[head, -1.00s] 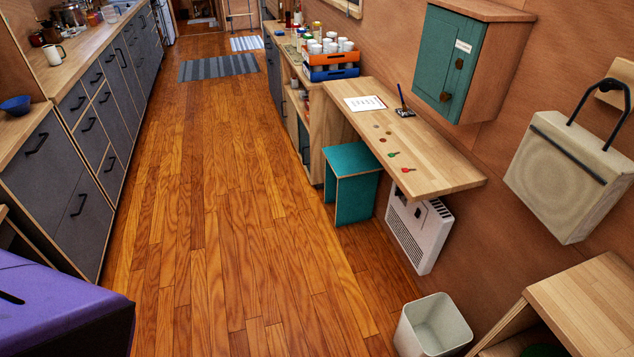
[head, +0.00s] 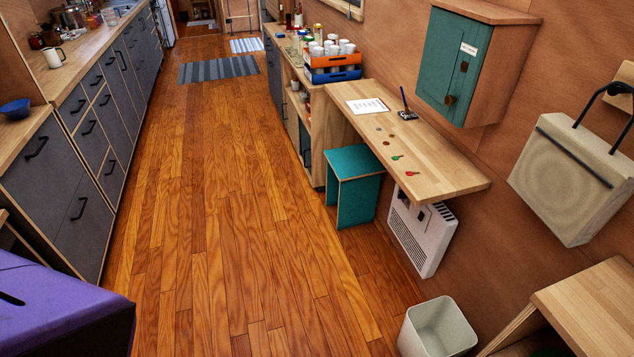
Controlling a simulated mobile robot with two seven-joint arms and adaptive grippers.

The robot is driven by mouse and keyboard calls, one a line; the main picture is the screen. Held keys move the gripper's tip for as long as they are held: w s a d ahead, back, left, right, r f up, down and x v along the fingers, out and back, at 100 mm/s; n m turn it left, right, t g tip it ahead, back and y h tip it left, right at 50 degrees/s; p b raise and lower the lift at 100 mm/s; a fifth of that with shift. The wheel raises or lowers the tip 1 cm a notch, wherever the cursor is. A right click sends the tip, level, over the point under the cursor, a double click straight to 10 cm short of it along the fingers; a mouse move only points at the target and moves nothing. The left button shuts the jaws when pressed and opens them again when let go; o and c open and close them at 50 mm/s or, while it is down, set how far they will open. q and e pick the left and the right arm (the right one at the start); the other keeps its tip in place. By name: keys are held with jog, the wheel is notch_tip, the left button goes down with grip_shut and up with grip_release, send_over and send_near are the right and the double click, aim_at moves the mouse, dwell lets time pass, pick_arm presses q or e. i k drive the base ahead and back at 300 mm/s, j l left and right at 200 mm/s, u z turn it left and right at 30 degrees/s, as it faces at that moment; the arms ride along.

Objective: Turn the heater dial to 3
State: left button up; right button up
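A white heater (head: 421,232) is fixed low on the right wall, under the wooden fold-out desk (head: 440,160). Its front has a slatted grille, and a dark slotted part shows at its top. The dial is too small or hidden to make out from here. Neither of my grippers shows in the head view.
A teal stool (head: 355,185) stands beside the desk, left of the heater. A white bin (head: 437,328) and a wooden shelf unit (head: 590,305) stand at the lower right. A purple object (head: 60,305) fills the lower left. The wooden floor (head: 230,230) between is clear.

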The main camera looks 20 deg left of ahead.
aim_at(402, 195)
jog(key=i+j, duration=0.1)
jog(key=j, duration=0.2)
jog(key=i+j, duration=0.1)
jog(key=j, duration=0.25)
jog(key=i+j+z, duration=0.1)
jog(key=j, duration=0.2)
jog(key=i+j+z, duration=0.3)
jog(key=i+j, duration=0.5)
jog(key=i+l+z, duration=0.1)
jog(key=i, duration=0.65)
